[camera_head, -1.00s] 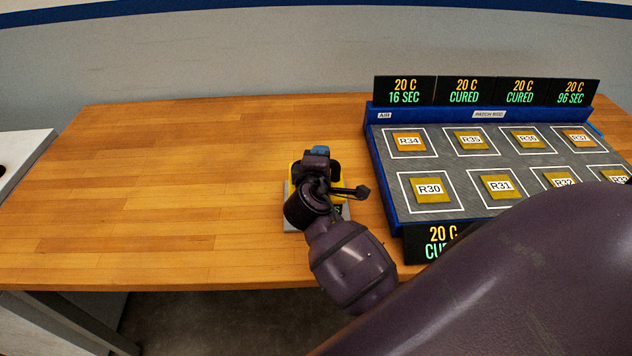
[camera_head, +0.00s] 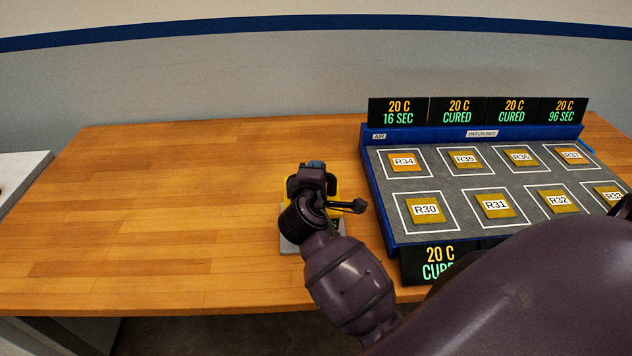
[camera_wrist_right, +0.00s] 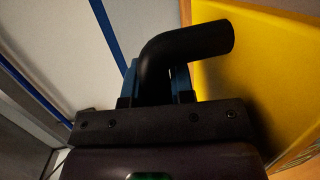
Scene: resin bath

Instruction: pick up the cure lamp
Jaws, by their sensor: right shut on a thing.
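The cure lamp is a yellow body (camera_head: 336,187) mostly hidden behind my right wrist in the head view. In the right wrist view its yellow side (camera_wrist_right: 265,75) fills the right, and its black bent handle (camera_wrist_right: 190,48) crosses between the blue fingers. My right gripper (camera_head: 316,165) is shut on this handle; its fingers also show in the right wrist view (camera_wrist_right: 160,85). A grey base (camera_head: 289,246) shows below the lamp on the table. I cannot tell whether the lamp touches it. My left gripper is not in view.
The patch bed (camera_head: 376,190), blue-edged with several labelled amber patches, stands close on the right. Its black displays (camera_head: 458,111) rise along the back edge, with another at the front. The wooden table (camera_head: 160,210) is clear on the left. A wall stands behind.

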